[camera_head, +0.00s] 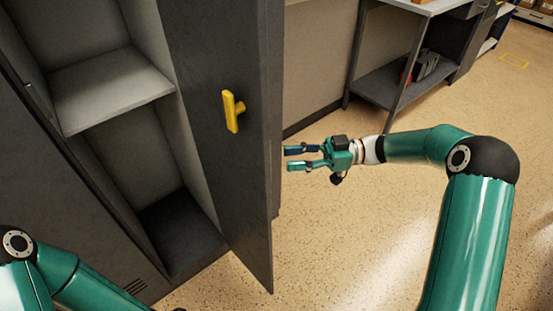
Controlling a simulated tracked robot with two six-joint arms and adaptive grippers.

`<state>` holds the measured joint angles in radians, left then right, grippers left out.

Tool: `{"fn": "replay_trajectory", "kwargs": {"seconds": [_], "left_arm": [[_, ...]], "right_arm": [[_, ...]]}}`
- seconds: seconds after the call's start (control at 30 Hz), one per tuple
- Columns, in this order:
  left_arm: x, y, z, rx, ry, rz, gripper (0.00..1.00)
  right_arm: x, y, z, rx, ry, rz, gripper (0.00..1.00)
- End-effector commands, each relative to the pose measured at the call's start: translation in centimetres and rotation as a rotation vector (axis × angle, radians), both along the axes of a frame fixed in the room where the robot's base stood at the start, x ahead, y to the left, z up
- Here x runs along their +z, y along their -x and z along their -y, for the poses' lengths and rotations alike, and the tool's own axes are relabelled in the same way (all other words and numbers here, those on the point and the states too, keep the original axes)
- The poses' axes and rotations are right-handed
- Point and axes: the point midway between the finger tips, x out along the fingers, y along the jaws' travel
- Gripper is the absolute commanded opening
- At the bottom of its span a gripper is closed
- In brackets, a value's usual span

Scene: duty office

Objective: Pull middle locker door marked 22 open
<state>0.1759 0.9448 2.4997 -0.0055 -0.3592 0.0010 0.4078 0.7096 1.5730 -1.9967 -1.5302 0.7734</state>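No number 22 is readable. My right gripper (293,158) is to the right of the open door, below and right of the handle. Its two fingers are apart, with nothing between them. My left arm shows at the lower left, but its gripper is not visible.
A grey workbench (384,82) with a lower shelf stands at the upper right, with a dark red-and-grey item (424,66) on that shelf. Another dark locker front (40,200) is at the left. The speckled floor (350,235) right of the door is clear.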

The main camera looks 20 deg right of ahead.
Motion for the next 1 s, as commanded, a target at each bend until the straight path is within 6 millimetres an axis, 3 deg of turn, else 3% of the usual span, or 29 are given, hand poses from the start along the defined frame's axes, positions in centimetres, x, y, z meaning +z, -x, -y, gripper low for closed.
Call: {"fn": "replay_trajectory", "kwargs": {"seconds": [0.1, 0.33, 1.0], "left_arm": [[0.0, 0.0, 0.0, 0.000, 0.000, 0.000, 0.40], [0.0, 0.0, 0.0, 0.000, 0.000, 0.000, 0.40], [-0.1, 0.0, 0.0, 0.000, 0.000, 0.000, 0.40]], "right_arm": [[-0.1, 0.3, 2.5, -0.004, 0.001, -0.001, 0.37], [-0.2, 0.8, 5.3, 0.000, 0.000, -0.002, 0.37], [-0.1, 1.0, 5.7, 0.002, 0.000, -0.003, 0.37]]}}
